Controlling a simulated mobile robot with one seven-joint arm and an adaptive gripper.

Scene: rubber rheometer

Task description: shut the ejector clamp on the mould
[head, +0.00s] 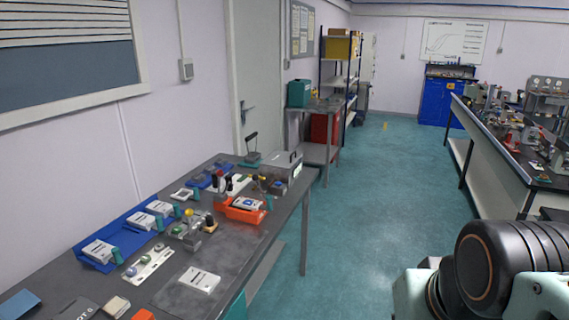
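I cannot single out the ejector clamp or the mould for certain at this distance. A small fixture with a raised dark handle (251,146) stands at the far end of the left bench (225,262). A small grey metal fixture with a yellow-green knob (192,240) stands near the middle of the same bench. Whether any clamp is open or shut is too small to tell. My gripper is not in view; only a dark, rounded part of my own arm shows at the lower right.
A blue tray (98,266) and an orange tray (238,216) hold parts on the left bench. A grey box (283,162) stands at its far end. A long right bench (505,150) carries several devices. The green floor (385,190) between the benches is clear.

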